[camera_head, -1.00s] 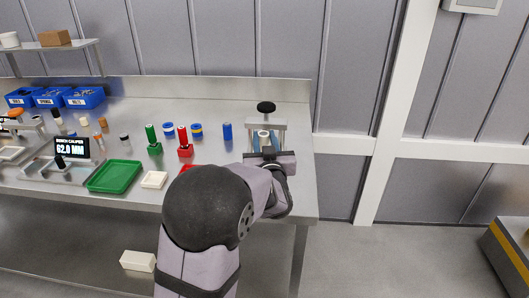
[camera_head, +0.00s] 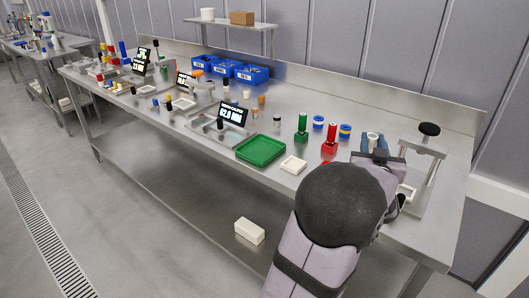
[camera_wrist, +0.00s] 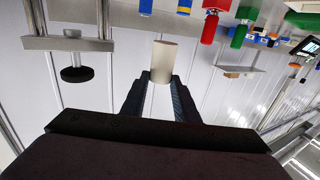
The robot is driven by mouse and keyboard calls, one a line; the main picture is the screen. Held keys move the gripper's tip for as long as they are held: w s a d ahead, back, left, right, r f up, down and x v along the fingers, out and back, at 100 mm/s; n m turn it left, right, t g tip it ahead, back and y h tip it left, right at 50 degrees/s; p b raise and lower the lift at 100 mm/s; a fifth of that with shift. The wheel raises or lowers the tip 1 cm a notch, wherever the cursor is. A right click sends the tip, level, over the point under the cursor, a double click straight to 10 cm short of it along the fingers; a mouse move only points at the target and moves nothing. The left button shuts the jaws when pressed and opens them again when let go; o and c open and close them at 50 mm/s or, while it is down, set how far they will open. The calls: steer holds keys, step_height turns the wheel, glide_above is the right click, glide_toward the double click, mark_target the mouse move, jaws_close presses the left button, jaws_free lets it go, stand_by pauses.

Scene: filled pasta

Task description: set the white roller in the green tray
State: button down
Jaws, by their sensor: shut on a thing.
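My gripper (camera_wrist: 161,88) is shut on the white roller (camera_wrist: 164,58), a pale cylinder that sticks out past the fingertips in the wrist view. In the head view my gripper (camera_head: 373,143) is over the right part of the bench, beside the press-like stand; the roller cannot be made out clearly there. The green tray (camera_head: 261,150) is a shallow, empty rectangle near the bench's front edge, well to the left of my gripper.
Green (camera_head: 302,128) and red (camera_head: 329,142) upright pieces on blocks stand between the green tray and my gripper. A metal stand (camera_head: 428,150) is at right.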

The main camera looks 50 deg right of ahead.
steer(key=shift+w+a+n+t+y+b, duration=0.35)
steer(key=shift+w+a+n+t+y, duration=1.5)
steer(key=shift+w, duration=5.85)
steer(key=shift+w+a+n+t+y+b, duration=0.35)
steer(key=shift+w+a+n+t+y, duration=1.5)
steer(key=shift+w, duration=5.8)
steer(key=shift+m+h, duration=0.5)
steer(key=shift+a+f, duration=0.25)
steer(key=shift+f, duration=1.35)
steer(key=shift+a+f, duration=0.3)
steer(key=shift+f, duration=1.35)
steer(key=shift+a+f, duration=0.25)
steer(key=shift+f, duration=1.35)
steer(key=shift+f, duration=0.2)
steer(key=c, duration=1.4)
jaws_free()
steer(key=shift+r, duration=0.1)
